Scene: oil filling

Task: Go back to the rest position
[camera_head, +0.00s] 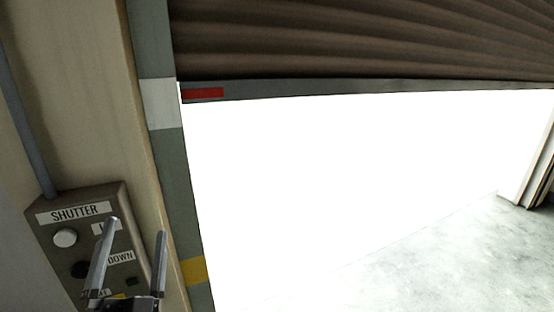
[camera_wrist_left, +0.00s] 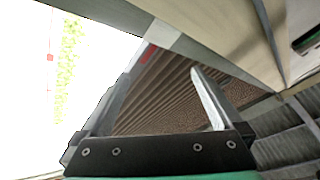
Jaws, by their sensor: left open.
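My left gripper (camera_head: 130,262) is at the lower left of the head view, in front of the shutter control box (camera_head: 65,213). Its two fingers stand apart with nothing between them. The box carries a SHUTTER label, a white button (camera_head: 65,238), a dark button (camera_head: 80,269) and a DOWN label; the fingers hide part of its face. In the left wrist view the open fingers (camera_wrist_left: 152,100) frame the brown shutter (camera_wrist_left: 165,92). I cannot tell whether a finger touches the box. My right gripper is in neither view.
The brown roller shutter (camera_head: 360,40) is partly raised, with a bright opening below it. A beige wall and a grey post (camera_head: 180,185) with white and yellow bands stand beside the box. The concrete floor (camera_head: 430,260) at right is clear.

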